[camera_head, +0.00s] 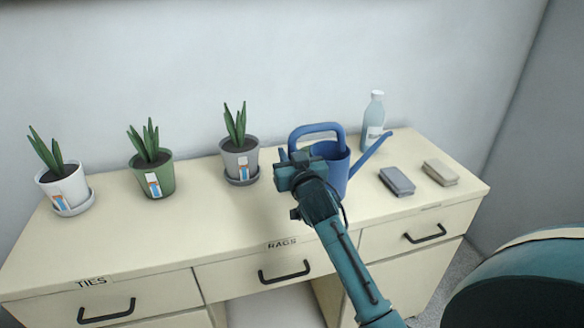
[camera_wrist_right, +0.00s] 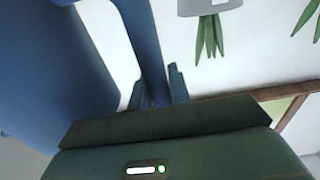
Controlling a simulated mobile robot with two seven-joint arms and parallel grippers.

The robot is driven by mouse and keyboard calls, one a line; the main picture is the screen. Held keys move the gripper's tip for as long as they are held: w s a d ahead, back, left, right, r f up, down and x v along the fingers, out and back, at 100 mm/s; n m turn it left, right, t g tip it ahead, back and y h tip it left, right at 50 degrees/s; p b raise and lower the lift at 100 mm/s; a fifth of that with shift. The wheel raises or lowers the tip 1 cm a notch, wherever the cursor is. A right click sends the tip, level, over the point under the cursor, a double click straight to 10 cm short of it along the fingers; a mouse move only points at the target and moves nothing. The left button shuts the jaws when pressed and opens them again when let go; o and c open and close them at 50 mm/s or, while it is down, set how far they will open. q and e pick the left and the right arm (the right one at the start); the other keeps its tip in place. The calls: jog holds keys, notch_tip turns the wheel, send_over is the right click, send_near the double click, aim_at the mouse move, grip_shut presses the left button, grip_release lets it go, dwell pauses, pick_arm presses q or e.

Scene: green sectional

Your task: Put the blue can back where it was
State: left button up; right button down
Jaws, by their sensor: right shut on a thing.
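The blue can is a watering can (camera_head: 338,168) with a loop handle and a long spout pointing right. It is upright at the back of the cream desk (camera_head: 130,238), right of the plants. Whether its base touches the desk is hidden by my arm. My right gripper (camera_head: 296,156) is at the can's left side, shut on its handle. In the right wrist view the blue handle (camera_wrist_right: 143,40) passes between the fingertips (camera_wrist_right: 158,90), with the can's body (camera_wrist_right: 50,75) to the left. My left gripper is not in view.
Potted plants in white (camera_head: 66,188), green (camera_head: 152,175) and grey (camera_head: 240,160) pots stand left of the can. A bottle (camera_head: 373,122) stands behind, right of it. A dark block (camera_head: 397,181) and a beige block (camera_head: 440,172) lie at right. The desk's front strip is clear.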

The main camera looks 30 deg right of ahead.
notch_tip(320, 180, down, 3)
jog(key=shift+r, duration=0.2)
jog(key=shift+f, duration=0.15)
jog(key=c, duration=1.3)
grip_release()
jog(key=shift+f, duration=0.1)
